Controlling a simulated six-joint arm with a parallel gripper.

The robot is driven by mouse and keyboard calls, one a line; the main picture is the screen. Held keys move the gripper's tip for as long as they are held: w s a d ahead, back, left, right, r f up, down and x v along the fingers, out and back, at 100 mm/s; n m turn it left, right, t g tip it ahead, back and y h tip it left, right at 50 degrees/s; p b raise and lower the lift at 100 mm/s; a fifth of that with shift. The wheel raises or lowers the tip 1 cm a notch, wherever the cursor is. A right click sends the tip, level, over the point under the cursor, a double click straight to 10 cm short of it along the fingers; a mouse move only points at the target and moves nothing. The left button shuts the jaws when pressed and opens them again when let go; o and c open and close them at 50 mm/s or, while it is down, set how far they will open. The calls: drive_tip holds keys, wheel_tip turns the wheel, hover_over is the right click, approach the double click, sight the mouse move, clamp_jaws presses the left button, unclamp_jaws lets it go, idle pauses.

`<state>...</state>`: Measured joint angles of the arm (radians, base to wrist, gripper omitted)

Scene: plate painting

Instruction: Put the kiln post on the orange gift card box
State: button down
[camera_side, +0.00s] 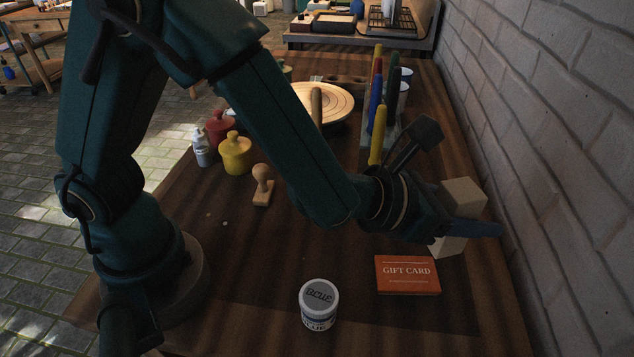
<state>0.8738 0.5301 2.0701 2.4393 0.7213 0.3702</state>
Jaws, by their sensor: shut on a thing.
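The orange gift card box (407,283) lies flat on the table at the right, with "GIFT CARD" printed on its top. My gripper (480,227) is above and behind it in the picture, near the brick wall. It is shut on the kiln post (463,193), a pale beige block. The post shows above and below the dark blue finger, which hides its middle. The post is tilted and appears held clear of the box. The other finger is hidden.
A jar labelled "BLUE" (319,306) stands left of the box. A wooden stamp (263,186), yellow pot (235,154), red pot (219,127) and white bottle (201,148) stand farther left. Upright coloured tools (378,130) stand behind my wrist. The brick wall (560,150) bounds the right.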

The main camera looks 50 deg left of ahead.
drive_tip(key=shift+f, duration=3.4)
drive_tip(key=shift+f, duration=0.15)
drive_tip(key=shift+c, duration=1.6)
unclamp_jaws()
drive_tip(key=shift+v, duration=3.8)
